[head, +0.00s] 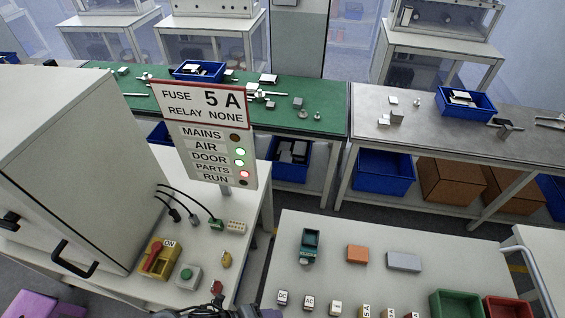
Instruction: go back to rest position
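Only the head view is given. A dark mechanical part (215,313) shows at the bottom edge, left of centre, in front of the left bench. It looks like part of my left gripper, but its fingertips are cut off or hidden, so I cannot tell whether it is open or holds anything. My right gripper is not in view. The sign (207,105) reads FUSE 5 A, RELAY NONE. Its AIR and DOOR lamps are green, the PARTS lamp is red, and MAINS and RUN are dark.
The right table (340,225) holds a teal part (310,243), orange and grey blocks, labelled small parts, a green bin (457,303) and a red bin (507,307).

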